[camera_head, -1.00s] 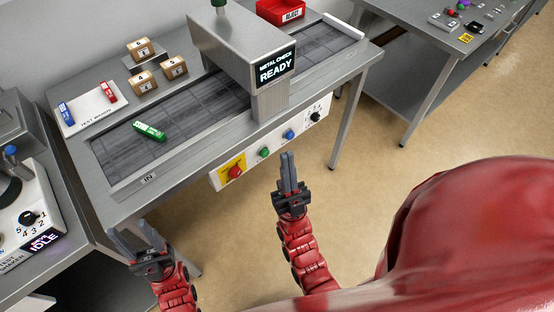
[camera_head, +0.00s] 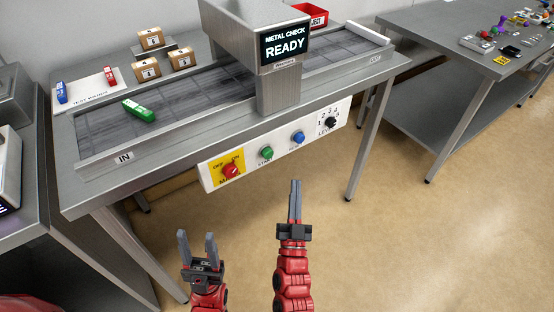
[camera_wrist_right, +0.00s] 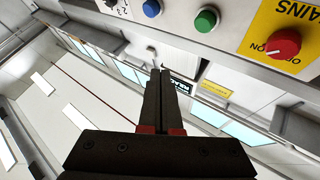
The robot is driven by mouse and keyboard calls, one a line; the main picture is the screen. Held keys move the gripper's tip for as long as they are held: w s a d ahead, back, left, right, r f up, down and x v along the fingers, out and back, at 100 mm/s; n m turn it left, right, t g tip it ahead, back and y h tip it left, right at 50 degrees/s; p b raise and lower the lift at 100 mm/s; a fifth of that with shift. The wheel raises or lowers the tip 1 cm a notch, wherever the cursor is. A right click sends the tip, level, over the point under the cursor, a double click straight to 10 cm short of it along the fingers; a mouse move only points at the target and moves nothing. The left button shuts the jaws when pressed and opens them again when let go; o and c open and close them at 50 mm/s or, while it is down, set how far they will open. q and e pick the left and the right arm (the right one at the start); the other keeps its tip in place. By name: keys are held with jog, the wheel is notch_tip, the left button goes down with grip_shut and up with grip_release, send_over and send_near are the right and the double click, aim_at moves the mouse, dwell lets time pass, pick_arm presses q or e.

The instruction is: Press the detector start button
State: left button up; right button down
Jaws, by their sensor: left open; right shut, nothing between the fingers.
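The metal detector (camera_head: 258,40) stands over the belt, and its screen (camera_head: 285,43) reads "METAL CHECK READY". Its front control panel (camera_head: 215,182) carries a green button (camera_head: 266,152) with a label that looks like "START", a blue button (camera_head: 298,137), a red mains switch (camera_head: 231,171) on yellow and a black level dial (camera_head: 331,122). The green button also shows in the right wrist view (camera_wrist_right: 206,19). My right gripper (camera_head: 295,183) is shut and empty, in front of and below the panel, apart from the buttons. My left gripper (camera_head: 196,235) is open and empty, lower left of the panel.
A green wand (camera_head: 139,110) lies on the belt. A red reject bin (camera_head: 311,14) is at the back. A second table (camera_head: 420,45) stands right; floor between is clear.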

aim_at(267, 153)
jog(key=w+a+b, duration=0.2)
jog(key=w+a, duration=0.3)
jog(key=w, duration=0.2)
jog(key=shift+a, duration=0.15)
dwell(0.3)
jog(key=shift+w, duration=0.15)
dwell(1.9)
jog(key=shift+w+a, duration=0.2)
jog(key=shift+w, duration=0.05)
